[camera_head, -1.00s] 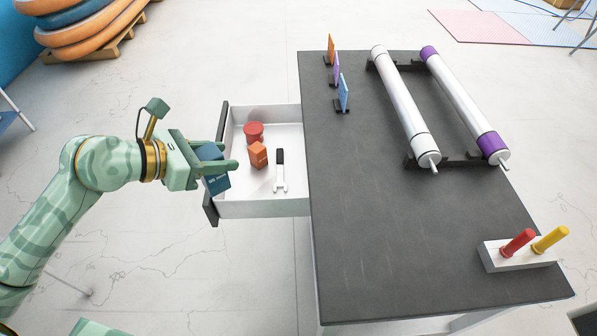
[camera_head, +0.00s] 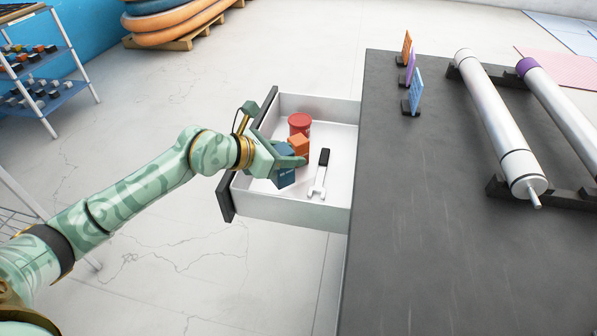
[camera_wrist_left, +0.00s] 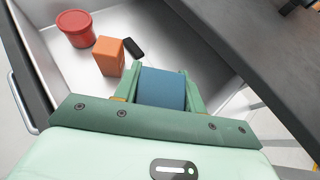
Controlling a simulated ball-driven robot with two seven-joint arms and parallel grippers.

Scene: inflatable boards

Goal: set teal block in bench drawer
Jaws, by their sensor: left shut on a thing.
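The teal block (camera_head: 284,177) is held between the fingers of my left gripper (camera_head: 290,161), which is shut on it. The block also shows in the left wrist view (camera_wrist_left: 162,88), between the two green fingers. In the head view the gripper and block are over the near left part of the open bench drawer (camera_head: 322,209). I cannot tell whether the block touches the drawer floor. The drawer is white inside with a dark front and is pulled out to the left of the bench (camera_head: 420,220). My right gripper is not in view.
Blue-shelved racks (camera_head: 50,85) stand at the left.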

